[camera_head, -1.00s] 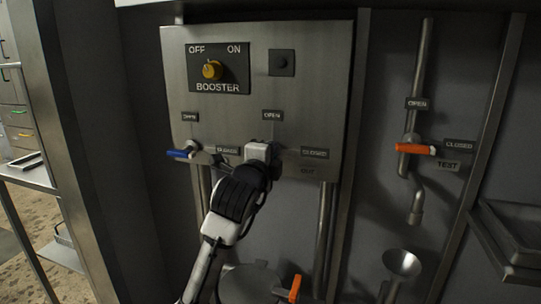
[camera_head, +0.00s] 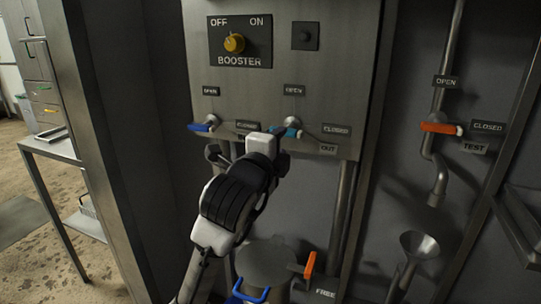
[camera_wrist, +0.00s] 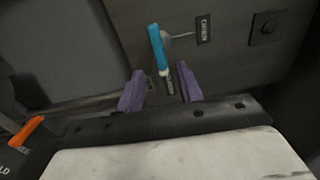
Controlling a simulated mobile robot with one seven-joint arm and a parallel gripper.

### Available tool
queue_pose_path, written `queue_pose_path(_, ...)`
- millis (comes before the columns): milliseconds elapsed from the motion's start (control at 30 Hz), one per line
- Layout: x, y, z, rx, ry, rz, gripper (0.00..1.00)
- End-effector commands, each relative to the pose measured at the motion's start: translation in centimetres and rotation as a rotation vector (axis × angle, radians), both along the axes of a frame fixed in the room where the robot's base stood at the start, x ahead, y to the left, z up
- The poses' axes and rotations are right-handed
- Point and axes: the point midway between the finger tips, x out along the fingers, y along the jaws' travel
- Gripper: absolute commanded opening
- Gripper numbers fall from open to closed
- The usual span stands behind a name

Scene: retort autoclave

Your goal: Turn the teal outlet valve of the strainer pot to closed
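The teal outlet valve handle (camera_head: 292,122) is on the steel panel, partly hidden behind my gripper in the head view. An OPEN label is above it, with CLOSED and OUT labels to its right. In the wrist view the teal handle (camera_wrist: 157,45) has a pale end pointing toward my gripper (camera_wrist: 160,75). The two purple fingers are apart, with the handle's end just ahead of the gap between them. In the head view my gripper (camera_head: 283,145) is just below the handle; contact cannot be told. The strainer pot (camera_head: 268,262) appears to be the round lidded vessel below.
A blue-handled valve (camera_head: 200,127) is close on the left of the teal one. A yellow BOOSTER knob (camera_head: 234,43) is above. Orange handles are at the FREE label (camera_head: 310,265) and the TEST outlet (camera_head: 438,128). A funnel (camera_head: 418,243) stands lower right.

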Motion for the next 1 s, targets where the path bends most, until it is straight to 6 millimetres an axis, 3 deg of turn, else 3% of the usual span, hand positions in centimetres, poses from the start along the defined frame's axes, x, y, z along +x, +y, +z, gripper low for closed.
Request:
queue_pose_path(100, -2.2, 0.8, 0.0, -0.001, -0.002, 0.002, 0.36)
queue_pose_path(300, -4.3, 1.4, 0.0, -0.001, -0.001, 0.000, 0.36)
queue_pose_path(1000, -4.6, 1.5, 0.0, -0.001, 0.000, 0.000, 0.36)
